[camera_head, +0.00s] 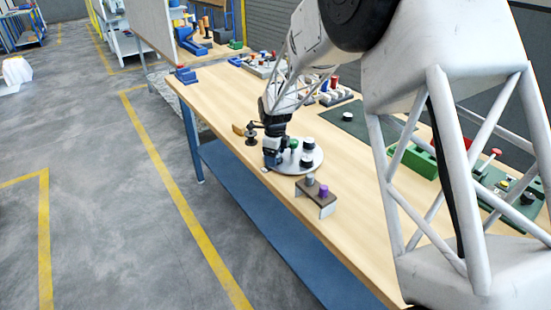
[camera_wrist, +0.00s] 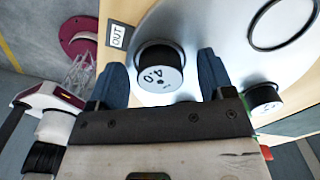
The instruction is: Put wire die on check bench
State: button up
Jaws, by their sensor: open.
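A black cylinder with a white top marked 4.0 (camera_wrist: 160,75), which looks like a wire die, stands on a round silvery plate (camera_wrist: 215,45) in the wrist view. My gripper (camera_wrist: 161,78) is open, with one blue finger on either side of this die; I cannot tell whether they touch it. In the head view my gripper (camera_head: 272,157) is low at the left side of the round plate (camera_head: 285,168) and hides part of it. A small brown stand (camera_head: 326,203), possibly the check bench, is in front of the plate. It bears a grey and a purple cylinder (camera_head: 323,191).
Other white-topped black cylinders (camera_head: 306,161) and a green-topped one (camera_head: 293,144) stand on the plate close to my gripper. An OUT label (camera_wrist: 118,36) is beside the plate. A dark mat (camera_head: 365,122) and a green block (camera_head: 415,160) lie to the right.

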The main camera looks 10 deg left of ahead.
dwell(0.4)
jog(key=c, duration=1.2)
jog(key=shift+r, duration=0.2)
jog(key=shift+c, duration=0.2)
notch_tip(320, 180, up, 10)
jog(key=shift+f, duration=0.15)
